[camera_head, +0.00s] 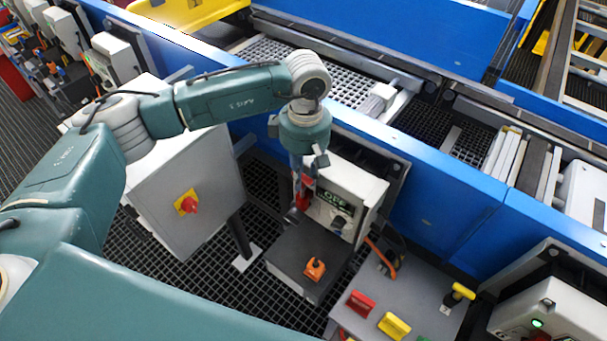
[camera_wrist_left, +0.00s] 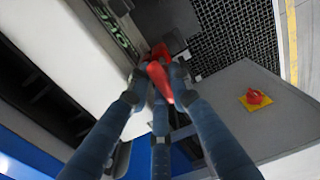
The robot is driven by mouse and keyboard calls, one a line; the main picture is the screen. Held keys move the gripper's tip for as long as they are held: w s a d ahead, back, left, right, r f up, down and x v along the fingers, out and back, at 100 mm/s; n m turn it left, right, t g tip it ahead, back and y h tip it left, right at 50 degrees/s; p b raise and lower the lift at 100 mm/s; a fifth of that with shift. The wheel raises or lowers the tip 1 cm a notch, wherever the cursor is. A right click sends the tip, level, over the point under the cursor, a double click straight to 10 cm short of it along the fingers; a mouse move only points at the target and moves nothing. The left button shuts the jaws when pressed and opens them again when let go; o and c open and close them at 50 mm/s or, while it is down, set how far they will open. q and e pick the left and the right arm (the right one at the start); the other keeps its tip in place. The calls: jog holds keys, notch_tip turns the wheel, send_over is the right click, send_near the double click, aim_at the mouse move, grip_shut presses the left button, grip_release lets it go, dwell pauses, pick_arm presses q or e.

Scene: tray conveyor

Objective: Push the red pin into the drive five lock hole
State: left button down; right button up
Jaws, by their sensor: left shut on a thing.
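My left gripper (camera_head: 301,197) reaches down in front of the white drive box with a green display (camera_head: 345,190). In the left wrist view the gripper (camera_wrist_left: 157,74) is shut on the red pin (camera_wrist_left: 160,82), which sits between its fingertips. Red also shows at the fingertips in the head view (camera_head: 304,203). The drive box (camera_wrist_left: 85,50) is close beside the fingers in the wrist view. The lock hole is hidden or too small to make out, so I cannot tell whether the pin is in it. My right gripper is not in view.
A grey cabinet with a red knob on a yellow plate (camera_head: 187,203) stands left of the drive. A dark box with an orange switch (camera_head: 315,269) is below. A grey panel with red and yellow blocks (camera_head: 395,326) is at lower right. The blue conveyor frame (camera_head: 430,195) runs behind.

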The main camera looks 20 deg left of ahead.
aim_at(303, 185)
pick_arm(q)
jog(key=shift+f+b, duration=1.75)
jog(key=shift+f, duration=0.2)
jog(key=c, duration=1.5)
grip_release()
jog(key=shift+r, duration=0.15)
notch_tip(303, 185, up, 11)
jog(key=shift+w+d+f, duration=0.1)
jog(key=shift+d+f, duration=0.05)
jog(key=shift+r, duration=0.6)
